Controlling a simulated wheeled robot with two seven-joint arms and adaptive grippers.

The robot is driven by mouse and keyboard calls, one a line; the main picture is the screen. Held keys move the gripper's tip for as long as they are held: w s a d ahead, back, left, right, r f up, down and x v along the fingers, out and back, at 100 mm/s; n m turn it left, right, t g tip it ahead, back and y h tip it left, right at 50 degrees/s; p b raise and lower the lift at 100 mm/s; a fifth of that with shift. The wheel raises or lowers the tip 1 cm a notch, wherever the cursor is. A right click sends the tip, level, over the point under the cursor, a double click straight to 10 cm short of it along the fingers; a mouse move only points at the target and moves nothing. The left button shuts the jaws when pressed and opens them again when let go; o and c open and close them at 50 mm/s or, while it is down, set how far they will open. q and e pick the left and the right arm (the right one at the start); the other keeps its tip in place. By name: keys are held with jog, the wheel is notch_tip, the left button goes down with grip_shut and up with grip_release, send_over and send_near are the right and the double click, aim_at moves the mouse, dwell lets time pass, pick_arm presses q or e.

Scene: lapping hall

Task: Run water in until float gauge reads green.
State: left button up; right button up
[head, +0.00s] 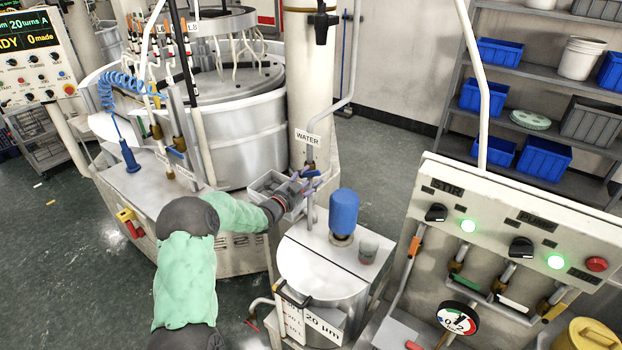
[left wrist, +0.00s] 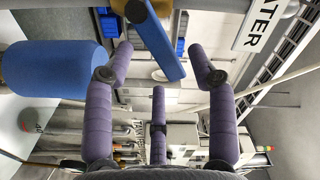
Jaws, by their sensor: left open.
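The water pipe carries a sign reading WATER (head: 307,137), which also shows in the left wrist view (left wrist: 265,22). Below the sign is a blue valve lever (head: 310,173), seen large in the left wrist view (left wrist: 160,45). My left gripper (head: 303,186) is at this lever, its purple fingers open around it; contact is not clear. The lever lies between the fingertips (left wrist: 158,62). My right gripper is not in view.
A control panel (head: 520,240) with two green lamps and a round dial (head: 458,318) are at right. A grey bin (head: 268,184) lies behind my wrist.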

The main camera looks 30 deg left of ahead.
pick_arm(q)
jog(key=s, duration=1)
jog(key=shift+a, duration=0.4)
jog(key=shift+s, duration=0.1)
dwell(6.5)
